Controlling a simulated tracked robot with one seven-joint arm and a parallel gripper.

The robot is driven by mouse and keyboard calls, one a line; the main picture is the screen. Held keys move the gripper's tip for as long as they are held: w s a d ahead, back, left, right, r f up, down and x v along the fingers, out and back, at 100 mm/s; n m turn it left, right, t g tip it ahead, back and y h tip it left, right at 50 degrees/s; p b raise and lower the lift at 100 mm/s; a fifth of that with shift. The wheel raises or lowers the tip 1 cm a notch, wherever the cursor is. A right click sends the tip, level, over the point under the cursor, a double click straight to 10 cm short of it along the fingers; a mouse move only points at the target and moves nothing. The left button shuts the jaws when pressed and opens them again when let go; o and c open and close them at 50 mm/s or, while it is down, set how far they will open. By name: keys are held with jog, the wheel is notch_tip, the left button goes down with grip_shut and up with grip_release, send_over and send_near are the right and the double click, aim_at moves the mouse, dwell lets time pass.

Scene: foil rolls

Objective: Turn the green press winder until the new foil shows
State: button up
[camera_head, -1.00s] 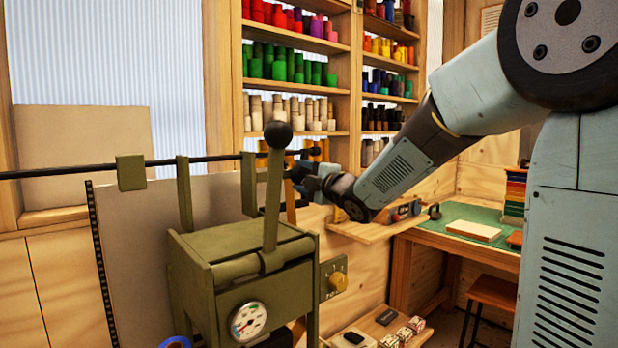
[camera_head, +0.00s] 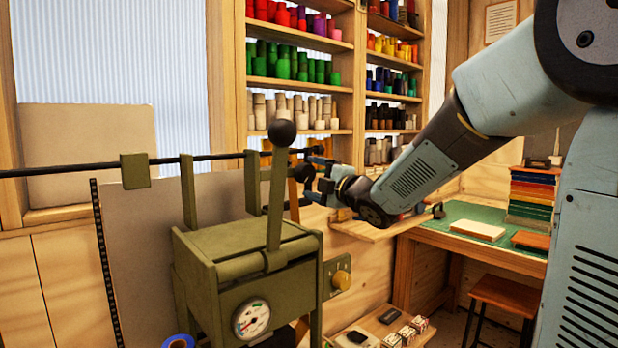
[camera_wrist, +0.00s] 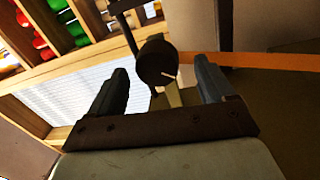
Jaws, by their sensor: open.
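The green press (camera_head: 235,255) stands in the lower middle of the head view, with a ball-topped lever and a gauge. A dark bar runs above it. In the wrist view, a dark round winder knob (camera_wrist: 155,62) with a pale line on its face lies ahead between my fingertips. Whether they touch it I cannot tell. An orange foil strip (camera_wrist: 265,61) runs right from behind the knob; it also shows in the head view (camera_head: 293,195). My gripper (camera_head: 306,179) is open at the bar's right end, where the lever and arm partly hide things.
Shelves of coloured rolls (camera_head: 295,65) stand behind. A small wooden shelf (camera_head: 380,230) is below my arm. A workbench with a green mat (camera_head: 470,215) is at right, with a stool (camera_head: 500,297). A low shelf (camera_head: 385,325) holds small boxes.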

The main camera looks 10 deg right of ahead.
jog(key=v, duration=1)
jog(key=shift+d, duration=0.2)
jog(key=shift+s, duration=0.15)
jog(key=shift+c, duration=0.2)
